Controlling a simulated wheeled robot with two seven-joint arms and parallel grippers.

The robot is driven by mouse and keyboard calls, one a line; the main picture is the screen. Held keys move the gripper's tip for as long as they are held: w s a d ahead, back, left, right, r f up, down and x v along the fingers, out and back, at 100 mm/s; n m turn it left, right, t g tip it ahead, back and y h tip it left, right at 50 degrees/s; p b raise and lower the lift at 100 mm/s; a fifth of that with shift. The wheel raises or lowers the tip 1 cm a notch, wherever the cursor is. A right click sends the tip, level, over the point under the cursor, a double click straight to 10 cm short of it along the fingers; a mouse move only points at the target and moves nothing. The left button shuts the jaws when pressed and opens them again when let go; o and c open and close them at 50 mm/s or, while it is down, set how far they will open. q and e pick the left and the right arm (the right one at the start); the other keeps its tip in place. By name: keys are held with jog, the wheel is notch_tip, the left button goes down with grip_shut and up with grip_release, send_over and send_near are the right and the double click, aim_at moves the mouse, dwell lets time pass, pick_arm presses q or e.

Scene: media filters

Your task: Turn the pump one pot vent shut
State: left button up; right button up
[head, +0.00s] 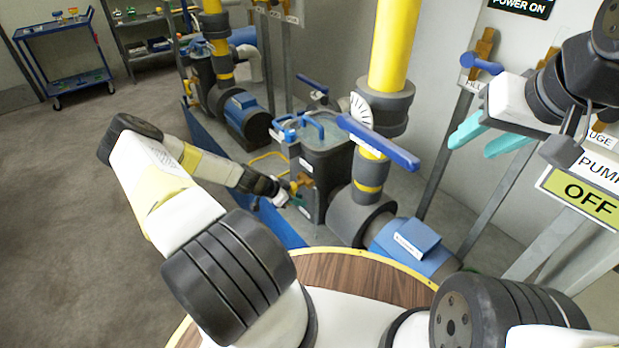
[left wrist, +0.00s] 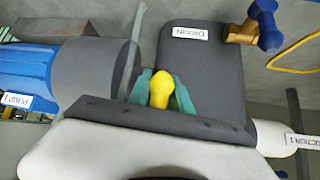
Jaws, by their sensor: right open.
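The dark grey pot (head: 325,165) stands beside the yellow pipe in the head view. My left gripper (head: 290,196) is low at its left side, near a small brass valve (head: 304,180). In the left wrist view, the teal fingers of my left gripper (left wrist: 161,88) close on both sides of a yellow knob (left wrist: 160,92) and seem to touch it. The knob's stem is hidden. The box marked DRAIN (left wrist: 205,60) is just beyond, with a blue-handled brass valve (left wrist: 252,28). My right gripper (head: 485,137) is open and empty at the upper right.
A blue motor (head: 412,245) is at the front, and one marked PUMP 1 (left wrist: 25,80) shows in the left wrist view. A long blue lever (head: 378,143) crosses the yellow pipe (head: 394,45). An OFF sign (head: 585,197) is at right. Open floor (head: 60,200) lies left.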

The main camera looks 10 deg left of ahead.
aim_at(293, 194)
pick_arm(q)
jog(key=o, duration=0.4)
jog(key=shift+c, duration=0.2)
jog(key=shift+a, duration=0.1)
jog(key=v, duration=0.7)
jog(key=shift+a+r, duration=0.2)
jog(key=shift+r, duration=0.05)
jog(key=shift+s, duration=0.2)
